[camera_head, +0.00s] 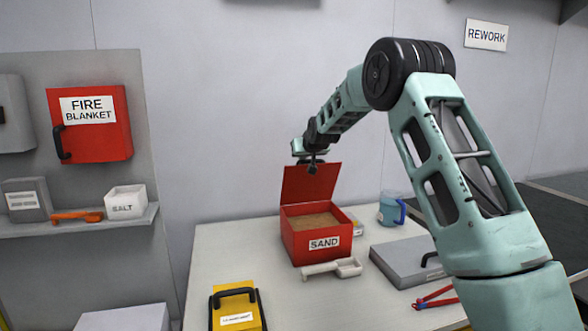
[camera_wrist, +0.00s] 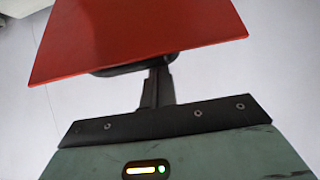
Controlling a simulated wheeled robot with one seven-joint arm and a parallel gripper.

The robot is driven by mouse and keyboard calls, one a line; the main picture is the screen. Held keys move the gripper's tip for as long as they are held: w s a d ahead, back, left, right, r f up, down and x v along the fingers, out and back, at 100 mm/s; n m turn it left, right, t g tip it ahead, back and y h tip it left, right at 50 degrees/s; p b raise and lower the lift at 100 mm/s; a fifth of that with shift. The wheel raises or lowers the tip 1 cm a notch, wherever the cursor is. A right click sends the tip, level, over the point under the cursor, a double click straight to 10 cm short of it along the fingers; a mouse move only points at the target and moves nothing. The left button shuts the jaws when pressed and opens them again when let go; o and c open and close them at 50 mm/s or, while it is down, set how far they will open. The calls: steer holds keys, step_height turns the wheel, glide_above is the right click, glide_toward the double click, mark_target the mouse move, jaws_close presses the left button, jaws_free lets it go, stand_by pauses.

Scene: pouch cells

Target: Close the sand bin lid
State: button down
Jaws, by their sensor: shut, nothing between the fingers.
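The red sand bin (camera_head: 301,247) stands on the pale table with a white SAND label on its front and brown sand inside. Its red lid (camera_head: 309,185) is raised, standing nearly upright at the bin's back edge. My gripper (camera_head: 312,168) is shut and empty, at the top edge of the lid. In the wrist view the lid (camera_wrist: 140,35) fills the upper part, and my gripper (camera_wrist: 155,75) reaches its edge, with the fingertips partly hidden behind the lid. I cannot tell whether they touch it.
A white scoop (camera_head: 333,268) lies in front of the bin. A blue mug (camera_head: 391,210) and a grey case (camera_head: 403,262) are to its right, with red-handled pliers (camera_head: 436,298) nearer. A yellow case (camera_head: 236,311) stands front left. The table (camera_head: 222,250) left of the bin is clear.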

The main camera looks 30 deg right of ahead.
steer(key=s+f+t+b, duration=0.1)
steer(key=b, duration=0.2)
steer(key=s+a+f+t+b, duration=0.1)
steer(key=s+b, duration=0.1)
steer(key=b, duration=0.2)
steer(key=shift+s+f+h, duration=0.1)
steer(key=shift+f+h, duration=0.05)
steer(key=shift+h, duration=0.15)
steer(key=s+a+f+t+h+b, duration=0.2)
steer(key=s+f+t+b, duration=0.5)
steer(key=b, duration=2.8)
steer(key=shift+s+a+f, duration=0.8)
steer(key=shift+s+f, duration=1.3)
steer(key=shift+f, duration=0.95)
